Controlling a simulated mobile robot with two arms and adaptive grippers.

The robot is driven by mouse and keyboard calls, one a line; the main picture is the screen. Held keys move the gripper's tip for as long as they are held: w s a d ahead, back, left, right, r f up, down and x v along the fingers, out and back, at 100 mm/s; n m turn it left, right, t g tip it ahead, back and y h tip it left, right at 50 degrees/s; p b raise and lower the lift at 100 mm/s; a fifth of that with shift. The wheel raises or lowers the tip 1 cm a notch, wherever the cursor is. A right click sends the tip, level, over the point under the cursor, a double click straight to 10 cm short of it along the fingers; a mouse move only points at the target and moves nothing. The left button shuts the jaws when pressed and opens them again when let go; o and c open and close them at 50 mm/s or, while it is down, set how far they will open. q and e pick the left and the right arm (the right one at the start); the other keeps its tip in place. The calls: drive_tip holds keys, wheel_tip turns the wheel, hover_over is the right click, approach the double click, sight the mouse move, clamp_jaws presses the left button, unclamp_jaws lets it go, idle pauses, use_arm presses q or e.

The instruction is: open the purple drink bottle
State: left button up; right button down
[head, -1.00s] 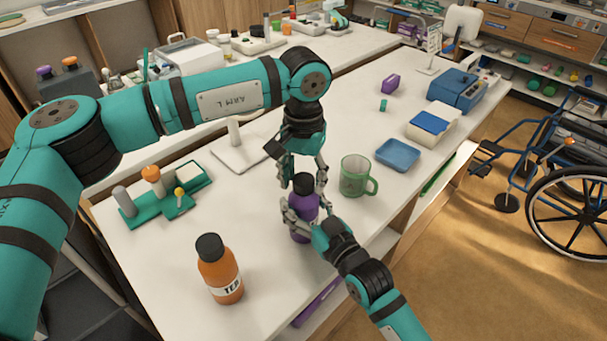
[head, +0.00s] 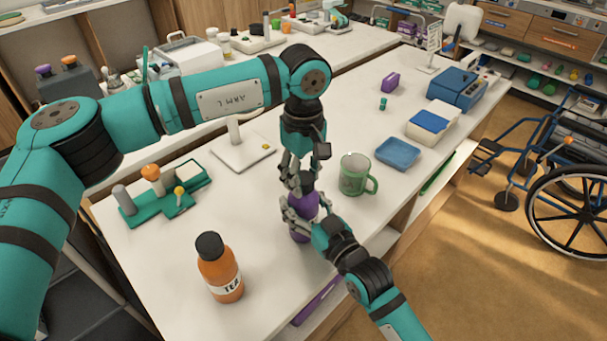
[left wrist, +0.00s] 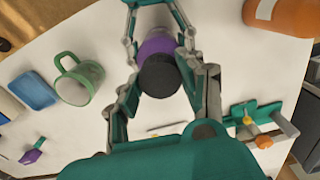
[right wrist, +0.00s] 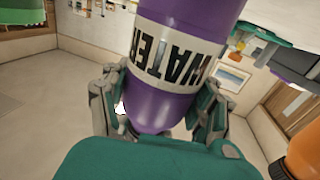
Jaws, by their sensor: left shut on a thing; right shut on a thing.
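The purple drink bottle (head: 301,226) stands upright on the white table, with a black cap (left wrist: 160,76) on top. Its WATER label (right wrist: 175,62) faces my right wrist camera. My right gripper (head: 300,214) is shut on the bottle's purple body from the near side; its fingers flank the body in the right wrist view (right wrist: 158,112). My left gripper (head: 305,184) points down from above and is shut on the black cap, with a finger on each side of it in the left wrist view (left wrist: 163,80). The fingers partly hide the cap in the head view.
A green mug (head: 353,176) stands close to the right of the bottle. An orange TEA bottle (head: 220,272) stands at the front left. A green holder (head: 150,212) with knobs lies left, a blue tray (head: 397,154) farther right.

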use_arm(q)
drive_tip(key=n, duration=1.3)
drive_tip(key=shift+n, duration=0.4)
drive_tip(key=n, duration=0.6)
drive_tip(key=shift+r+n, duration=0.1)
drive_tip(key=shift+n, duration=0.3)
drive_tip(key=n, duration=0.6)
drive_tip(key=shift+n, duration=0.4)
drive_tip(key=n, duration=0.6)
drive_tip(key=shift+n, duration=0.4)
drive_tip(key=n, duration=0.7)
drive_tip(key=shift+r, duration=0.2)
drive_tip(key=shift+r, duration=0.95)
